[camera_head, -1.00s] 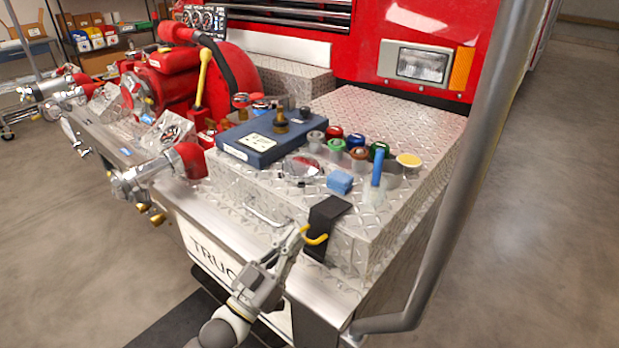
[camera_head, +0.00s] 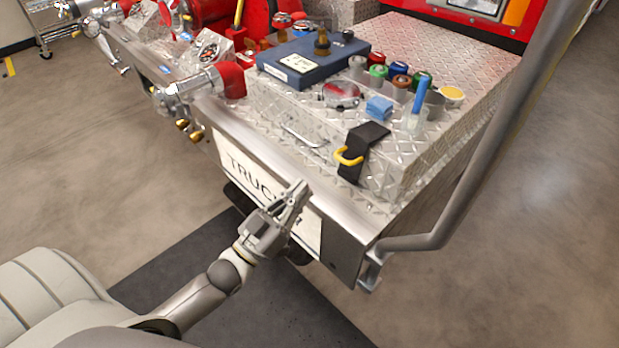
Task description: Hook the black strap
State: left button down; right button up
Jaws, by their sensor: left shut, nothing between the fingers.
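The black strap (camera_head: 362,147) hangs over the front edge of the diamond-plate box, with its upper end on the box top. A yellow hook (camera_head: 347,157) is at the strap's left side, in front of the box's front face. A metal handle (camera_head: 303,139) is on the box to the left of the hook. I cannot tell whether the hook is fastened to anything. My left gripper (camera_head: 301,189) is shut and empty, below and left of the hook and apart from it, in front of the bumper (camera_head: 335,212). My right gripper is not in view.
On the box top (camera_head: 450,56) stand a blue case (camera_head: 310,62), several coloured-capped containers (camera_head: 399,68), a blue sponge (camera_head: 379,107) and a yellow-topped cup (camera_head: 452,93). A thick grey pipe (camera_head: 497,150) rises at the right. Chrome valves (camera_head: 187,92) stick out at the left.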

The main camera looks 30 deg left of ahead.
pick_arm(q)
notch_tip(320, 180, up, 12)
jog(key=s+a+g+y+p, duration=0.1)
jog(key=g+p, duration=0.7)
jog(key=p, duration=0.4)
jog(key=w+d+f, duration=0.2)
jog(key=w+f, duration=0.1)
jog(key=w, duration=0.2)
jog(key=w+d+f+m+p, duration=0.1)
jog(key=w+d+f, duration=0.1)
jog(key=w, duration=0.3)
jog(key=shift+d+f, duration=0.25)
jog(key=shift+f, duration=0.55)
